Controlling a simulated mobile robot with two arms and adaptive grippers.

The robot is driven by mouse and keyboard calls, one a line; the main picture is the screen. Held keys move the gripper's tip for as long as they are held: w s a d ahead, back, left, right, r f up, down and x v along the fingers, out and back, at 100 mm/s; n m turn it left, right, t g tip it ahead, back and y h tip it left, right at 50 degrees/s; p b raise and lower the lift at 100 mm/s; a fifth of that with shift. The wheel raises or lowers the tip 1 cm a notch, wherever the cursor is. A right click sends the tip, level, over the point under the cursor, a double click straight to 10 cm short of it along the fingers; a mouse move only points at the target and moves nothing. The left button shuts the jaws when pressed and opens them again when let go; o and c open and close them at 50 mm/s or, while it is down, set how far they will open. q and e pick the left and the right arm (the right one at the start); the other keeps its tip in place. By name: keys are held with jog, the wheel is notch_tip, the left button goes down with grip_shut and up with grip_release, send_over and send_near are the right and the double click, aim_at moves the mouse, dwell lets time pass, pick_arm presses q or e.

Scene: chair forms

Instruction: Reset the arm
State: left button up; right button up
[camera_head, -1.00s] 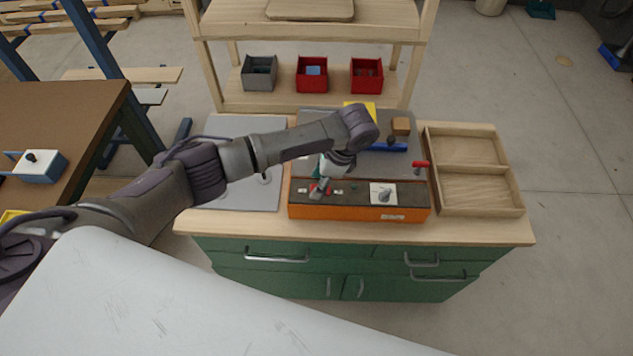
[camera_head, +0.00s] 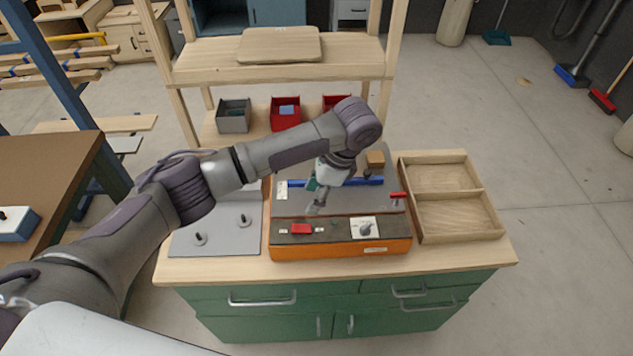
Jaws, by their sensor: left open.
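My left arm reaches in from the left over the workbench (camera_head: 200,270). My left gripper (camera_head: 316,208) points down, open and empty, above the grey top of the orange machine (camera_head: 330,247). It appears apart from the red switch (camera_head: 301,229) and the white panel with a grey knob (camera_head: 365,228) on the machine's front strip. A red-handled lever (camera_head: 398,196) stands at the machine's right side. A blue bar (camera_head: 365,182) lies behind the gripper, partly hidden by it. My right gripper is not in view.
A wooden two-compartment tray (camera_head: 452,203) sits on the right of the bench. A grey plate with pegs (camera_head: 215,232) lies at the left. A grey bin (camera_head: 233,116) and red bins (camera_head: 285,113) stand on the shelf behind. A brown table (camera_head: 45,170) is at far left.

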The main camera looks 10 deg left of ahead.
pick_arm(q)
jog(key=s+d+f+n+t+h, duration=0.1)
jog(key=s+d+f+n+h, duration=0.2)
jog(key=s, duration=0.4)
jog(key=s+d+f+n+t+h, duration=0.1)
jog(key=s+d+f+h, duration=0.4)
jog(key=s, duration=0.3)
jog(key=s+a+n+t+y, duration=0.1)
jog(key=s+a+n+y, duration=0.1)
jog(key=s+a+n, duration=0.55)
jog(key=s+a+n+t+y, duration=0.2)
jog(key=s+a, duration=0.2)
jog(key=a, duration=0.6)
notch_tip(320, 180, down, 29)
jog(key=s+g+b, duration=0.1)
jog(key=g+b, duration=0.1)
jog(key=b, duration=0.2)
jog(key=s+a+f+m+b, duration=0.1)
jog(key=s+a+f+b, duration=0.1)
jog(key=s+f, duration=1.4)
notch_tip(320, 180, down, 3)
jog(key=shift+s+a+f+g, duration=0.1)
jog(key=shift+s+a+g, duration=0.1)
jog(key=shift+s+g, duration=0.2)
